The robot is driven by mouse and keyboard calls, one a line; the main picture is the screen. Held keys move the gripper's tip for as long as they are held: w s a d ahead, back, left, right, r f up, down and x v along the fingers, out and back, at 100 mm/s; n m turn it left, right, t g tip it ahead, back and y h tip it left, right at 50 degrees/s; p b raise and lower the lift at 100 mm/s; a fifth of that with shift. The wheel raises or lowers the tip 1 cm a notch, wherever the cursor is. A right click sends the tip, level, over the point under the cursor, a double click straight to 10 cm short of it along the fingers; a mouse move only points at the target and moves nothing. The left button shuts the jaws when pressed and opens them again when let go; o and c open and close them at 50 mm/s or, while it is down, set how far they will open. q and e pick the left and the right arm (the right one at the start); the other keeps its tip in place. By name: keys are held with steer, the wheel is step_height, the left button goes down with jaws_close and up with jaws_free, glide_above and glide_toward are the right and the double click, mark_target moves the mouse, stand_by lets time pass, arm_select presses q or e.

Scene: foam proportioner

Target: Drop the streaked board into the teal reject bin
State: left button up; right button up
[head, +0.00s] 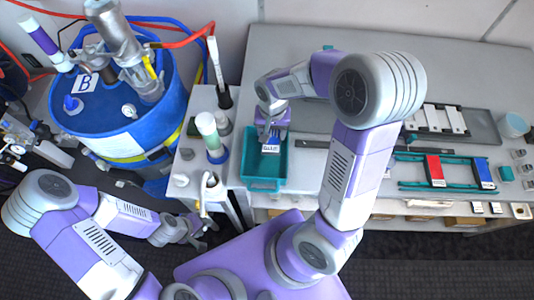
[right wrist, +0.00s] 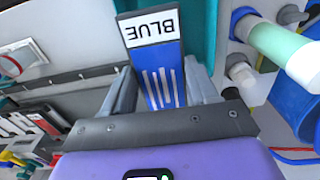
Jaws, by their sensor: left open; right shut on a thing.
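The streaked board (right wrist: 165,85) is blue with white streaks and a white label reading BLUE. My right gripper (right wrist: 160,92) is shut on it, with a finger on each side. In the head view the board's label (head: 270,149) shows below my right gripper (head: 272,135), over the teal bin (head: 263,185). The bin stands at the left end of the grey bench, and its visible floor looks empty. Its teal wall also shows behind the board in the right wrist view (right wrist: 205,25). My left gripper (head: 198,238) is open and empty, low beside the small white stand.
A teal rack (head: 460,158) on the bench holds a red board (head: 435,170) and a blue board (head: 483,173). A grey tray (head: 478,127) with white strips lies behind it. A white-green bottle (head: 208,128) stands left of the bin. A blue drum (head: 120,125) with hoses fills the left.

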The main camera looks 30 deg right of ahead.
steer(key=f, duration=0.1)
steer(key=f+b, duration=0.2)
steer(key=shift+w+f, duration=0.25)
steer(key=shift+f, duration=0.1)
steer(key=shift+f+b, duration=0.2)
steer(key=shift+b, duration=0.15)
steer(key=o, duration=1.1)
steer(key=shift+o, duration=0.2)
step_height(320, 180, up, 8)
steer(key=shift+f+p, duration=0.15)
steer(key=shift+p, duration=0.35)
